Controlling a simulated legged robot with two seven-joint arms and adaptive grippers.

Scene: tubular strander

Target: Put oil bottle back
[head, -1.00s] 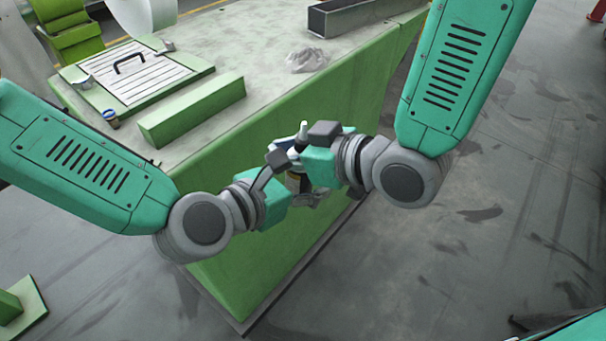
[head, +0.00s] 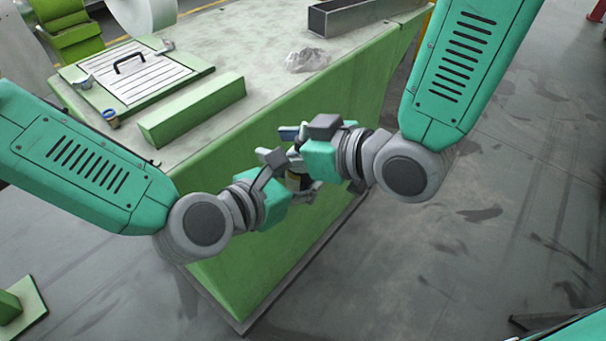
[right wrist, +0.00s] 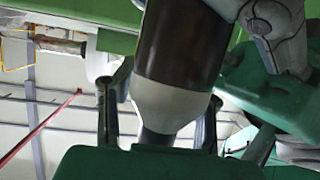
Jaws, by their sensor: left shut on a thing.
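The oil bottle (head: 297,181) is mostly hidden between my two grippers in the head view, in front of the green cabinet's side. The right wrist view shows it as a dark cylinder (right wrist: 182,45) with a pale cone and a narrow dark neck. My left gripper (head: 298,172), on the arm from the left, is shut on the bottle. My right gripper (head: 292,147), on the arm from the upper right, is close against it. In the right wrist view its fingers (right wrist: 158,112) stand apart on either side of the neck, with gaps visible.
The green cabinet (head: 270,115) has a pale worktop with a slatted panel (head: 135,70), a green bar (head: 192,110), a crumpled cloth (head: 307,60) and a grey trough (head: 350,15). A small blue-rimmed jar (head: 110,117) stands left.

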